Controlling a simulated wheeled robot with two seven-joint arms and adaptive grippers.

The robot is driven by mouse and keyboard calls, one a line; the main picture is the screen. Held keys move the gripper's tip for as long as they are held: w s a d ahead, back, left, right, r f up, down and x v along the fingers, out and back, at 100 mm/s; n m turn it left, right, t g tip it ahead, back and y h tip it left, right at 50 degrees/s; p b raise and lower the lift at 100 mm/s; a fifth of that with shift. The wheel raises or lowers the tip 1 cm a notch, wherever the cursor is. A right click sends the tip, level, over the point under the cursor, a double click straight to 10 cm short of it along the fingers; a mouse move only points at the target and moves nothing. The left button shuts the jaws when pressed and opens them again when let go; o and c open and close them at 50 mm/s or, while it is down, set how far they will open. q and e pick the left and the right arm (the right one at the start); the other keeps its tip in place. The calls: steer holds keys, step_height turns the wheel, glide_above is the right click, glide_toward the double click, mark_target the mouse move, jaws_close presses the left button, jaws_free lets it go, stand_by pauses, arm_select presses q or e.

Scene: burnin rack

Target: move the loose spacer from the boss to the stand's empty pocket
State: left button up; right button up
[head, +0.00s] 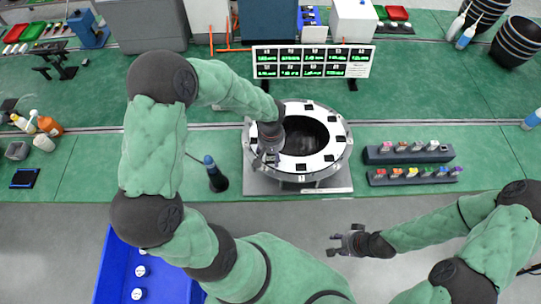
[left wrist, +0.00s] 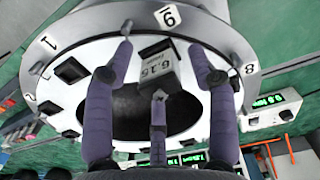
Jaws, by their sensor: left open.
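The loose spacer (left wrist: 158,66), a small grey block with a white label reading 6.15, shows in the left wrist view near the ring's inner edge by the 9 mark. My left gripper (left wrist: 163,70) is open, its fingers spread around the spacer; contact cannot be made out. In the head view this gripper (head: 268,155) is over the left part of the white numbered ring (head: 333,165), hiding the spacer. Which part is the boss is unclear. Two dark stands, rear (head: 371,158) and front (head: 375,181), hold several coloured pieces at right; the empty pocket is too small to identify. My right gripper (head: 345,243) is away from both.
A display board (head: 312,62) with green readouts stands behind the ring. A dark bottle-like tool (head: 215,175) stands left of it. A blue bin (head: 118,265) is at the front left. The green bench is clear between the ring and the stands.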

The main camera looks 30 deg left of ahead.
arm_select(q)
steer(key=shift+c, duration=0.3)
steer(key=c, duration=0.9)
steer(key=shift+s+a, duration=0.1)
steer(key=shift+a, duration=0.05)
jaws_close()
steer(key=shift+r, duration=0.1)
